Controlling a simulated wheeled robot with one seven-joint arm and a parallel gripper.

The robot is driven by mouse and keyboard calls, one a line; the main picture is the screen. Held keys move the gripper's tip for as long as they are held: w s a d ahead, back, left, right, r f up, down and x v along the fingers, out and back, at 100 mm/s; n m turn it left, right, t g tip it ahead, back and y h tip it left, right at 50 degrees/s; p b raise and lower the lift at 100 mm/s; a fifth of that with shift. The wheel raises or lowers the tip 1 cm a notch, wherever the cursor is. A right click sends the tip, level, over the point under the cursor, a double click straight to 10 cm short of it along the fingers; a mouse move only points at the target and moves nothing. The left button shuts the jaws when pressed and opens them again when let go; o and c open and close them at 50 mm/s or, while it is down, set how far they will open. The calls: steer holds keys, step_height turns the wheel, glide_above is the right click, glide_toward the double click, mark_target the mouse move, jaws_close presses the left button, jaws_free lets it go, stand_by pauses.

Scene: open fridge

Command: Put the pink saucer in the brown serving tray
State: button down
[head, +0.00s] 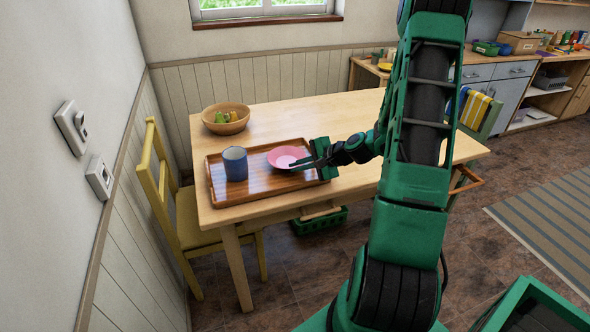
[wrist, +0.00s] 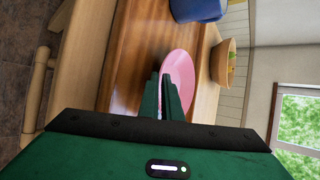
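The brown serving tray (head: 240,197) lies on the wooden table, and it also shows in the wrist view (wrist: 128,75). The pink saucer (head: 287,156) is over the right part of the tray. I cannot tell whether it touches the tray's bottom. My gripper (head: 312,160) reaches in from the right to the saucer's near right edge. In the wrist view the narrow fingers (wrist: 168,98) are close together, with the rim of the saucer (wrist: 178,75) between them. The fingers partly hide the saucer there.
A blue mug (head: 235,164) stands in the left part of the tray. A wooden bowl (head: 225,119) with fruit is behind the tray. A yellow chair (head: 160,185) is at the table's left. The table (head: 320,112) is clear behind the saucer.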

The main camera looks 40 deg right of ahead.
steer(key=shift+a+f, duration=0.15)
steer(key=shift+f, duration=0.2)
steer(key=c, duration=2.3)
jaws_free()
steer(key=shift+o, duration=0.2)
